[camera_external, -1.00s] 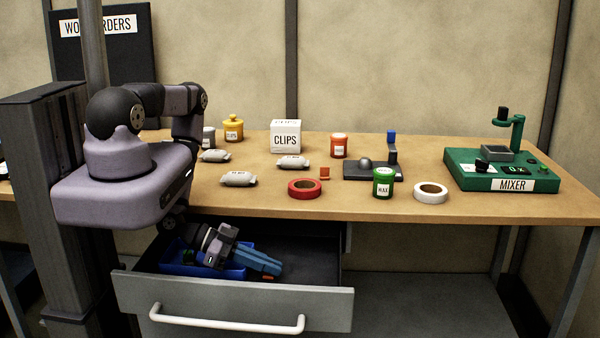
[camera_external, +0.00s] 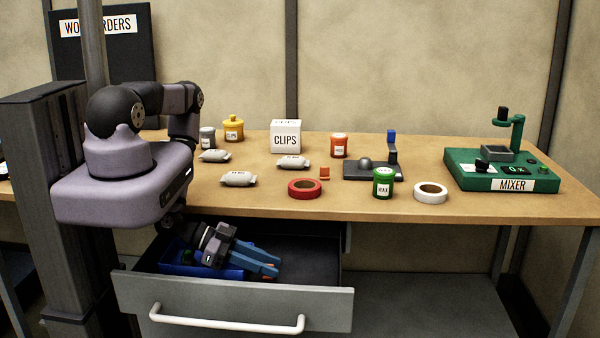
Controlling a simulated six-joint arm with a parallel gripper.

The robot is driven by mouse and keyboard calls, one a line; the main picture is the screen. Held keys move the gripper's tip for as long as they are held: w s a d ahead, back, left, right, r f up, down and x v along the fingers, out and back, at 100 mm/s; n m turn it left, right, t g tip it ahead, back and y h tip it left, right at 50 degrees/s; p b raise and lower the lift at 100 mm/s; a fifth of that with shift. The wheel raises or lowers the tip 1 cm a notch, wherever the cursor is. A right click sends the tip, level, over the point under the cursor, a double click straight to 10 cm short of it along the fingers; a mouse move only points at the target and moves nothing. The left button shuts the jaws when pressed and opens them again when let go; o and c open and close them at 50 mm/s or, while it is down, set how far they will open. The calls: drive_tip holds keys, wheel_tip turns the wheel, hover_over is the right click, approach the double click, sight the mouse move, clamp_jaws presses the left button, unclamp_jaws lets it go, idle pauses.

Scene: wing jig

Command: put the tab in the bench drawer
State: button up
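My gripper (camera_external: 274,265) is inside the open bench drawer (camera_external: 240,299). Its two blue fingers are spread apart with a dark gap between them. A small orange sliver (camera_external: 267,280) shows just below the fingers, low in the drawer. It may be a tab, but it is mostly hidden and I cannot tell whether it touches a finger. A small orange-red piece (camera_external: 324,173) also sits on the bench, behind the red tape roll.
A blue tray (camera_external: 176,266) lies in the drawer's left part, partly behind my gripper. The drawer's right part is clear. Above, the bench holds a red tape roll (camera_external: 305,188), a green wax jar (camera_external: 383,182), a white tape roll (camera_external: 431,192) and a mixer (camera_external: 502,170).

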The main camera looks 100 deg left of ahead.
drive_tip(key=shift+p+v, duration=0.65)
drive_tip(key=shift+v, duration=1.85)
